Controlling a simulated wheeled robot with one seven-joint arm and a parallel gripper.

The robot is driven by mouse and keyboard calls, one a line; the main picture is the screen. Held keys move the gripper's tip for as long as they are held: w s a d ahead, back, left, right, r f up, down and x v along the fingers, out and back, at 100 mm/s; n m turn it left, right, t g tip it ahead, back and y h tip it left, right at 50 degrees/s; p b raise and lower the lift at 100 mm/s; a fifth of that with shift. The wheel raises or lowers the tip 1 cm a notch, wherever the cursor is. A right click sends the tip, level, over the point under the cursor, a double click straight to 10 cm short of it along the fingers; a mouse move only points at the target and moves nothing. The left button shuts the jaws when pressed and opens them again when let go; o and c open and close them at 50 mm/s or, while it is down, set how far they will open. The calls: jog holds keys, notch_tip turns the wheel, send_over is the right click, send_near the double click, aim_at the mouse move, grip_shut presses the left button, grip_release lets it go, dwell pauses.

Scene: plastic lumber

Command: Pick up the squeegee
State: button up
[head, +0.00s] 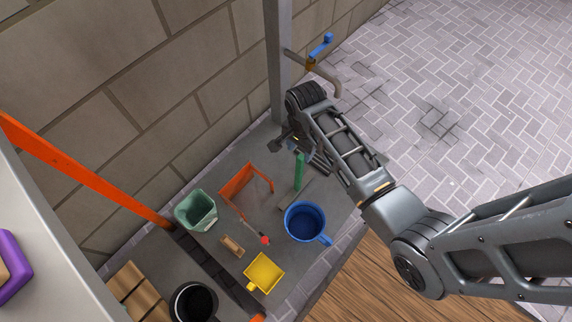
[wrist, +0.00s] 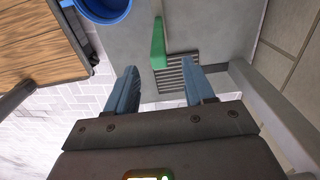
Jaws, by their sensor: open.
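The squeegee appears to be the item with the green handle (head: 299,172), standing out from a thin grey-brown bar on the grey slab. The bar is partly hidden, so I cannot be sure of its full shape. In the wrist view the green handle (wrist: 158,45) points toward me, its wider near end lying in the gap between my fingers as seen from the camera. My gripper (head: 292,141) is open and empty, above and beyond the handle near the post. Its two blue-grey fingers (wrist: 161,72) stand apart in the wrist view, with no visible contact with the handle.
A blue pot (head: 305,222) stands close to the handle. An orange frame-like item (head: 240,187), green bucket (head: 196,210), wooden brush (head: 232,247) and yellow scoop (head: 264,272) lie to the left. A grey post (head: 279,70) with a tap (head: 322,70) rises behind. A floor drain (wrist: 172,75) lies under the handle.

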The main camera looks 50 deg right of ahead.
aim_at(301, 156)
notch_tip(301, 156, down, 2)
jog(key=shift+f+b, duration=0.2)
jog(key=shift+b, duration=0.2)
jog(key=shift+s+d+f+b, duration=0.15)
jog(key=shift+f+b, duration=0.95)
jog(key=shift+f, duration=1.6)
jog(key=shift+c, duration=0.3)
grip_shut()
